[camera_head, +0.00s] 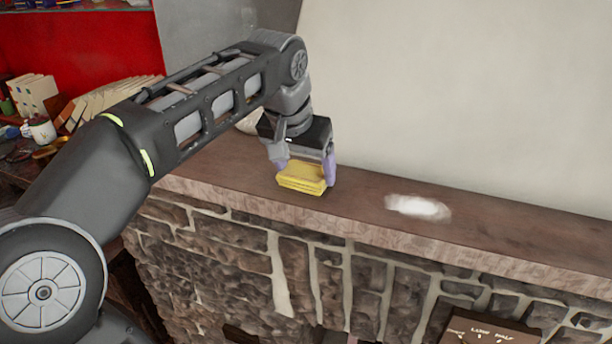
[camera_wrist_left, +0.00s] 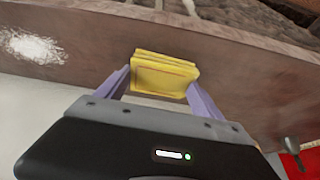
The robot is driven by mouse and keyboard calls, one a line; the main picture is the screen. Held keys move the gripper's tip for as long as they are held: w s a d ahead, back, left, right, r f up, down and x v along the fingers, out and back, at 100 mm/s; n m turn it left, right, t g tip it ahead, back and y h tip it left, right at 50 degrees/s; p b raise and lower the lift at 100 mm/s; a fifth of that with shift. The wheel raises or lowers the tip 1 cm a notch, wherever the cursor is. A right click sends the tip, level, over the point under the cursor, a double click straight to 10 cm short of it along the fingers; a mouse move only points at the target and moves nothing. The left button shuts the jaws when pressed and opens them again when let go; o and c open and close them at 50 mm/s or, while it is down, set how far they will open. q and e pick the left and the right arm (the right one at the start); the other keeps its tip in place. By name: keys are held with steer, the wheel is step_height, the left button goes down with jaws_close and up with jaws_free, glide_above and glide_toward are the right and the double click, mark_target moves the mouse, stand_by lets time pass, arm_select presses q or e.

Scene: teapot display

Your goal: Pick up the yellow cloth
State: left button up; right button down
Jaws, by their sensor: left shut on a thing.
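The yellow cloth (camera_head: 302,180) is a folded, layered block at the mantel's front edge in the head view. My left gripper (camera_head: 305,172) reaches down over it from above, with one purple finger on each side. In the left wrist view the yellow cloth (camera_wrist_left: 164,75) sits between the two purple fingers of my left gripper (camera_wrist_left: 160,90), which is shut on it. Whether the cloth touches the mantel or is just above it, I cannot tell. My right gripper is not in view.
The brown mantel (camera_head: 510,225) tops a stone wall. A white powdery patch (camera_head: 418,207) lies on it to the right of the cloth and shows in the left wrist view (camera_wrist_left: 33,46). A pale round object (camera_head: 250,122) is partly hidden behind my arm. A mug (camera_head: 40,129) stands far left.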

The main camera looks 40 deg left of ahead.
mark_target(305, 173)
arm_select(q)
steer(key=c, duration=0.3)
steer(key=shift+r, duration=0.65)
step_height(305, 173, up, 3)
steer(key=shift+r+p, duration=0.1)
steer(key=shift+p, duration=0.2)
steer(key=shift+r+p, duration=2.4)
steer(key=shift+r, duration=0.35)
